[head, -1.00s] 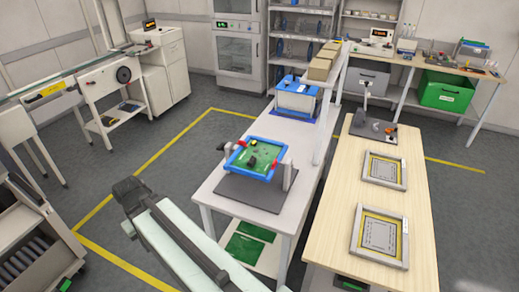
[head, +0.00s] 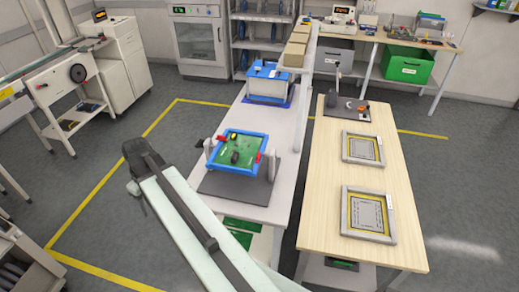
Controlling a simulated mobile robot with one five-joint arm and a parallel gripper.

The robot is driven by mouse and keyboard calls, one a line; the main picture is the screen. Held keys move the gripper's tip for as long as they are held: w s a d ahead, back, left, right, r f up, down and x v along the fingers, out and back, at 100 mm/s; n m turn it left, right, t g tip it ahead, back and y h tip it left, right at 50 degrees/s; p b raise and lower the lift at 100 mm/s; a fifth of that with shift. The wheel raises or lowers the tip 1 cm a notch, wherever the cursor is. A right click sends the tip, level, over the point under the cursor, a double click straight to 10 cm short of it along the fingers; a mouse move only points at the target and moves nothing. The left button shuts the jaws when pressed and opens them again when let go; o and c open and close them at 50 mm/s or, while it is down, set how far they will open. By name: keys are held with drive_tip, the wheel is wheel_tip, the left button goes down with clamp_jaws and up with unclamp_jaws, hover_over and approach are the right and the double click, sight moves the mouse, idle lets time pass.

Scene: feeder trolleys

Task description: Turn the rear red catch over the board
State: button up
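A green board (head: 245,148) sits in a blue frame (head: 231,171) on a holder on the long white table. One red catch (head: 222,139) is at the frame's far left side. Another red catch (head: 258,157) is at its right side. Whether either lies over the board is too small to tell. A small black part (head: 234,157) is on the board. My arm (head: 185,215) reaches in from the bottom, its dark end (head: 140,152) left of the board and apart from it. My gripper's fingers do not show.
A dark mat (head: 237,188) lies under the holder on the white table. A blue and white box (head: 268,82) stands behind it. A wooden table (head: 320,180) with framed panels is to the right. Open floor lies left, inside yellow lines.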

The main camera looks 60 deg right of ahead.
drive_tip(key=s+d+r+t+p, duration=0.1)
drive_tip(key=s+d+r+p, duration=0.15)
drive_tip(key=d, duration=1.55)
drive_tip(key=n+t+p, duration=0.2)
drive_tip(key=t, duration=0.1)
approach(259, 154)
drive_tip(key=shift+n, duration=0.3)
drive_tip(key=b+x, duration=0.8)
drive_tip(key=shift+w+f, duration=0.15)
drive_tip(key=shift+f, duration=0.2)
drive_tip(key=shift+r, duration=0.15)
drive_tip(key=shift+c, duration=0.4)
